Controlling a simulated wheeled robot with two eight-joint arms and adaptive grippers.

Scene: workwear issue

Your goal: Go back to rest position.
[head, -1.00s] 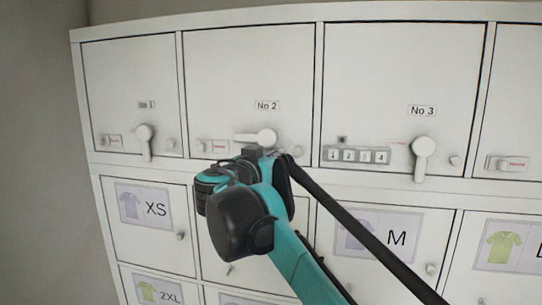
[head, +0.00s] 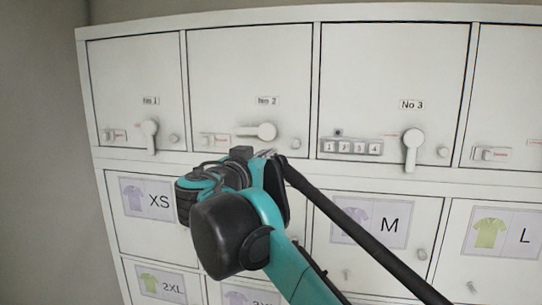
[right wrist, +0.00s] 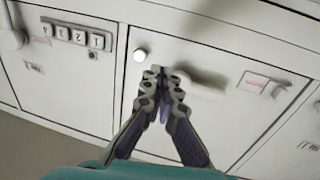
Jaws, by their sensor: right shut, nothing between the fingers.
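My right gripper (head: 263,154) is in front of the lower part of the No 2 locker door (head: 250,75), just below its handle. In the right wrist view its two fingers (right wrist: 166,74) are together with nothing between them. The No 2 handle (head: 258,131) lies horizontal, and the door looks closed. In the right wrist view the handle (right wrist: 205,79) is partly hidden behind the fingers; I cannot tell the exact gap. My left gripper is in neither view.
The No 1 handle (head: 149,137) and No 3 handle (head: 412,150) hang down. A numbered button strip (head: 350,147) sits on No 3. Size-labelled doors such as XS (head: 146,200) and M (head: 370,222) are closed below. Bare wall (head: 40,150) is at left.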

